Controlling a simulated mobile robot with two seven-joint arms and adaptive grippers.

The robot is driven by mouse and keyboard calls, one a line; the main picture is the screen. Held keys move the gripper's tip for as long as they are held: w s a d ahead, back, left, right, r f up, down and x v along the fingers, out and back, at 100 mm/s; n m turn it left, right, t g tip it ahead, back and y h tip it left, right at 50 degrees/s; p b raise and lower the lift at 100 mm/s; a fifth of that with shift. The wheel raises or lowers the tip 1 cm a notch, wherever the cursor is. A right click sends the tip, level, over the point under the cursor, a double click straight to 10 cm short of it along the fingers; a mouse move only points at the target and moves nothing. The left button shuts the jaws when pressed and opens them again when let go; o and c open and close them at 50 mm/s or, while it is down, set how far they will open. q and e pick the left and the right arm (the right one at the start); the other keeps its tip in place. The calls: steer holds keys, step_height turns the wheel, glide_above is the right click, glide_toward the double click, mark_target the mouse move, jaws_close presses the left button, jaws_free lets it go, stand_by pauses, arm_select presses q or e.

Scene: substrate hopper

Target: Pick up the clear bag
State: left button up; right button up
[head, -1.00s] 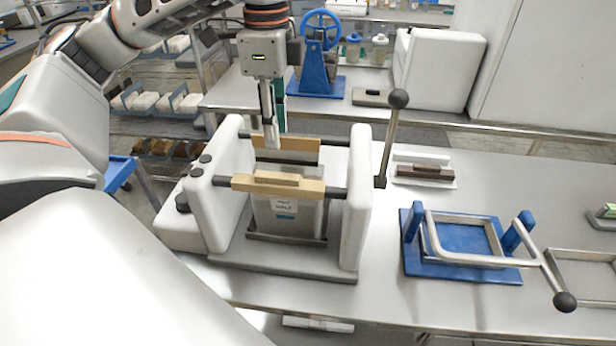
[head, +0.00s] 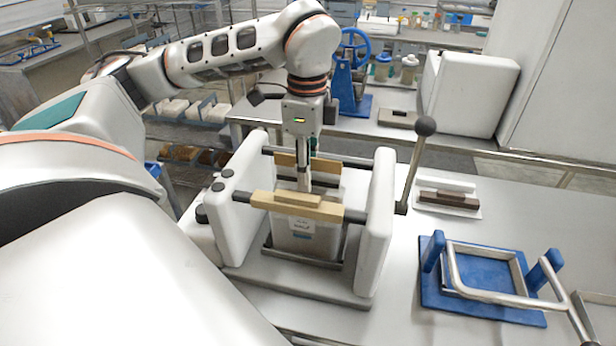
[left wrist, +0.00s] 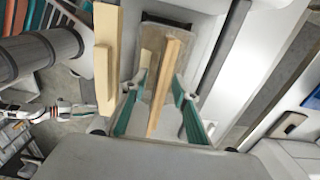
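The clear bag (head: 292,240) stands upright in the white-sided machine (head: 375,225), with a small label on its front. Wooden bars cross above it, and the front bar (head: 300,204) hides part of its top. My left gripper (head: 304,184) points down from above, between the front and back wooden bars, at the bag's top. In the left wrist view the teal-padded fingers (left wrist: 160,90) are apart, with a wooden bar (left wrist: 165,85) showing between them. I cannot tell whether they touch the bag. My right gripper is out of view.
A lever with a black knob (head: 425,126) rises at the machine's right side. A blue frame with a metal handle (head: 480,280) lies to the right on the bench. A dark block on a white tray (head: 448,200) sits behind it. Bare bench lies between them.

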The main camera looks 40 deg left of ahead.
arm_select(q)
jaws_close()
steer(key=shift+w, duration=0.1)
steer(key=shift+r, duration=0.1)
